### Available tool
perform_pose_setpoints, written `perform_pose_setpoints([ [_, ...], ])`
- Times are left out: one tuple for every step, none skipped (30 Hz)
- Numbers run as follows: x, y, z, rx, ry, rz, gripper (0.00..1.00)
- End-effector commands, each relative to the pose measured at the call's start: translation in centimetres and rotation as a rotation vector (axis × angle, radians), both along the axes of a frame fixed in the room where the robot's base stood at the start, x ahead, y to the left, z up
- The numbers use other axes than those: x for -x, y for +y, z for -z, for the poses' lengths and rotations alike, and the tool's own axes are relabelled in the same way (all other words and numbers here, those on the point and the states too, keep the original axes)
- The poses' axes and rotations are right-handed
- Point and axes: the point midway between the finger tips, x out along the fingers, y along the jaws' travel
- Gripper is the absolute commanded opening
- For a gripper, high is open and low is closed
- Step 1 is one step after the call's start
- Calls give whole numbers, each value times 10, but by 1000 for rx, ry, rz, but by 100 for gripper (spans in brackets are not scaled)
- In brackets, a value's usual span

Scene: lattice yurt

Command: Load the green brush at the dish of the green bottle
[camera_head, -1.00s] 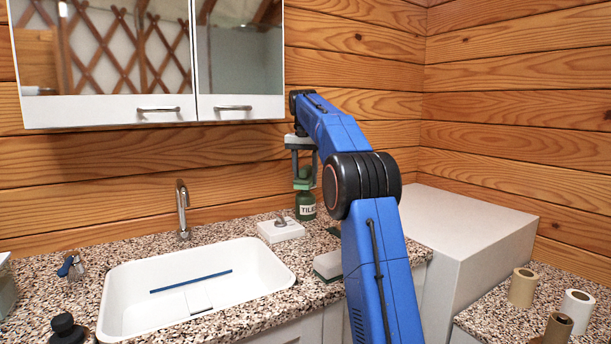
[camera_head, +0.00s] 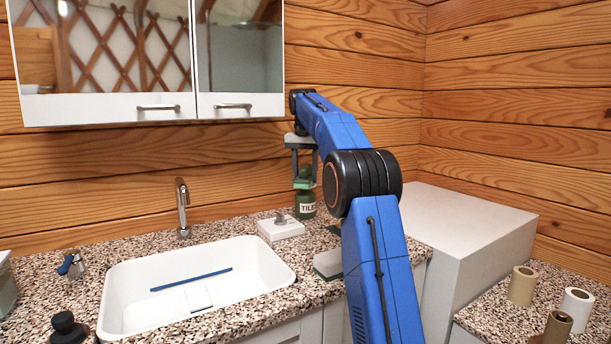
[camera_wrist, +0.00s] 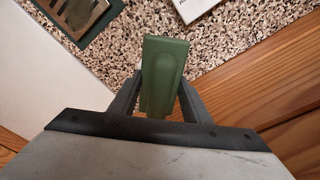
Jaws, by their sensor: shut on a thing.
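My gripper (camera_head: 303,165) reaches down near the back wall at the counter's right side. In the wrist view its two fingers (camera_wrist: 158,100) are shut on a green brush (camera_wrist: 165,70), seen as a flat, rounded green piece between them. The green bottle (camera_head: 307,210), with a white label, stands on the counter directly below my gripper in the head view. The green part between fingers and bottle blends with the bottle's top there, so I cannot tell whether brush and dish touch. The bottle and its dish are not distinguishable in the wrist view, probably hidden behind the brush.
A white block (camera_head: 281,230) with a small metal part stands left of the bottle. A pale, green-edged block (camera_head: 327,265) lies nearer the front. The sink (camera_head: 135,270) and tap (camera_head: 182,210) are to the left. A white cabinet (camera_head: 240,107) hangs above; the wooden wall is close behind.

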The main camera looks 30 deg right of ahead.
Motion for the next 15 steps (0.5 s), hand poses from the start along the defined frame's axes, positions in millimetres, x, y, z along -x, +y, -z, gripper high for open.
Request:
perform_pose_setpoints([
  [0, 0, 0, -1, 1, 0, 26],
  [0, 0, 0, -1, 1, 0, 26],
  [0, 0, 0, -1, 1, 0, 26],
  [0, 0, -1, 0, 0, 0, 26],
  [0, 0, -2, 0, 0, 0, 26],
  [0, 0, -3, 0, 0, 0, 26],
  [0, 0, -5, 0, 0, 0, 26],
  [0, 0, -8, 0, 0, 0, 26],
  [0, 0, -10, 0, 0, 0, 26],
  [0, 0, -12, 0, 0, 0, 26],
  [-1, 0, -14, 1, -1, 0, 26],
  [-1, 0, -17, 1, -2, 0, 26],
  [0, 0, -19, 1, -1, 0, 26],
  [0, 0, -20, 0, 0, 0, 26],
  [0, 0, -23, 1, -1, 0, 26],
])
